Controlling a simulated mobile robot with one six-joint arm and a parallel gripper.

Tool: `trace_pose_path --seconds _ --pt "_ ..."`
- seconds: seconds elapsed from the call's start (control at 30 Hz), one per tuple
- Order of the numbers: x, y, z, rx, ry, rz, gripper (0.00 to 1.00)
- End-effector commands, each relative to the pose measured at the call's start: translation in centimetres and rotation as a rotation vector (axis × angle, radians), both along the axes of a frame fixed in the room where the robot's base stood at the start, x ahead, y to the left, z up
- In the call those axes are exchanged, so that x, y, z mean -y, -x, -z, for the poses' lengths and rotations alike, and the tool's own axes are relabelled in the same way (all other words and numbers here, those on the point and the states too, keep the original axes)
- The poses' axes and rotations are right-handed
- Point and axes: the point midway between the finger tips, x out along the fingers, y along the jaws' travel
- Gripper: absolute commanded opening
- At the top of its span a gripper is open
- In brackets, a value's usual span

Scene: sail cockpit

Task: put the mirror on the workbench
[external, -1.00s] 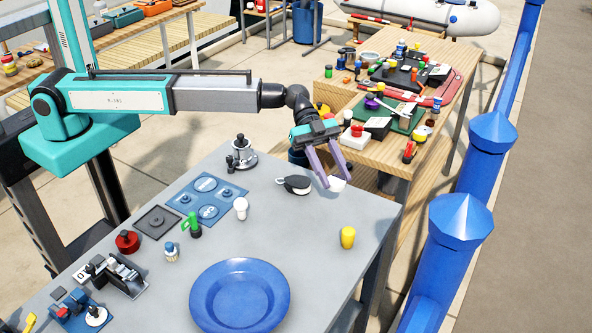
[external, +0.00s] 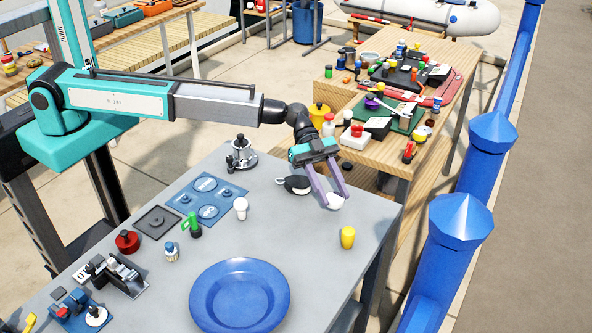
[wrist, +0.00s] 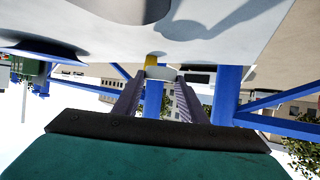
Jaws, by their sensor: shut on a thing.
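My gripper (external: 335,196) is shut on a small pale, rounded thing (external: 336,202), which I take to be the mirror. In the wrist view the held mirror (wrist: 160,73) shows as a flat pale shape between the fingertips of my gripper (wrist: 160,78). It is over the right part of the grey-topped table (external: 300,225), which looks like the workbench. I cannot tell whether it touches the top. Its face does not show clearly.
A yellow cup-like thing (external: 348,237) stands nearer the front, and a blue plate (external: 240,293) lies at the front. A cluttered wooden table (external: 385,150) stands behind. Grey top between them is clear.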

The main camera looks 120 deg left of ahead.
Motion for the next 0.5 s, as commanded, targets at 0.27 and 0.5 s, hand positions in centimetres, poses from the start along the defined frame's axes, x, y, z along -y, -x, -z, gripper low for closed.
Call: trace_pose_path --seconds 0.27,0.5 --pt "0.0 -0.02 0.38 0.001 0.0 0.0 0.16" --pt "0.0 -0.01 0.72 0.0 0.0 0.0 0.16"
